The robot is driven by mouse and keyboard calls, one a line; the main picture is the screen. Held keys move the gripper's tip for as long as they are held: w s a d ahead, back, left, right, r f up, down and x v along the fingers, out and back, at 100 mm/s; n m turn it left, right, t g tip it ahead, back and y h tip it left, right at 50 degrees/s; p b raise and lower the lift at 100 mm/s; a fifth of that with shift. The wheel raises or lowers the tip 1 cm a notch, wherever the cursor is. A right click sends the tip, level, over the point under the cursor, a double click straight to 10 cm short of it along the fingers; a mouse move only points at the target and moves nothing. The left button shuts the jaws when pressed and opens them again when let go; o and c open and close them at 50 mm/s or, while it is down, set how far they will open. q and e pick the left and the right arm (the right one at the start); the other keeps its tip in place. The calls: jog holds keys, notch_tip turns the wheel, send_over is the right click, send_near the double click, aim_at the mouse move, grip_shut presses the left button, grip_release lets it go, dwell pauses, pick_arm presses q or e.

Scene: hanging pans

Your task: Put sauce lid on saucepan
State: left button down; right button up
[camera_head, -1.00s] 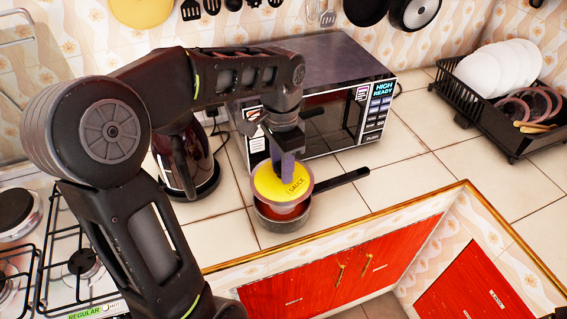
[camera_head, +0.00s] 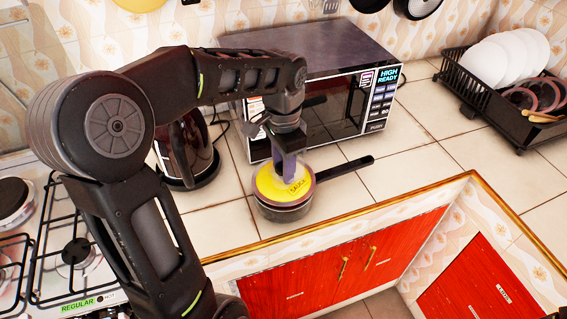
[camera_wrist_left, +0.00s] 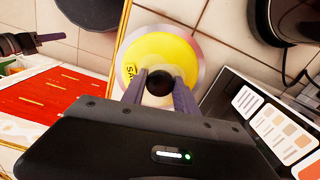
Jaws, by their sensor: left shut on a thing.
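The sauce lid (camera_head: 268,184) is a round yellow disc marked SAUCE with a pale clear rim and a dark knob. My left gripper (camera_head: 289,157) is above it, with its fingers shut on the knob. The lid also shows in the left wrist view (camera_wrist_left: 157,48), with the knob (camera_wrist_left: 159,82) between the fingertips (camera_wrist_left: 160,88). The grey saucepan (camera_head: 288,213) is on the counter directly under the lid, its black handle (camera_head: 345,168) pointing right. The lid is at the pan's rim and covers its opening; I cannot tell if it touches all round.
The gas stove (camera_head: 85,240) is at left. A black dish rack (camera_head: 480,95) is at far right. Tiles right of the handle are clear.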

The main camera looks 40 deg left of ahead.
pick_arm(q)
jog(key=shift+f, duration=0.5)
jog(key=shift+f+b, duration=0.35)
jog(key=shift+b, duration=0.15)
dwell(0.7)
jog(key=c, duration=0.9)
grip_release()
jog(key=shift+o, duration=0.2)
notch_tip(320, 180, up, 8)
jog(key=shift+f, duration=0.1)
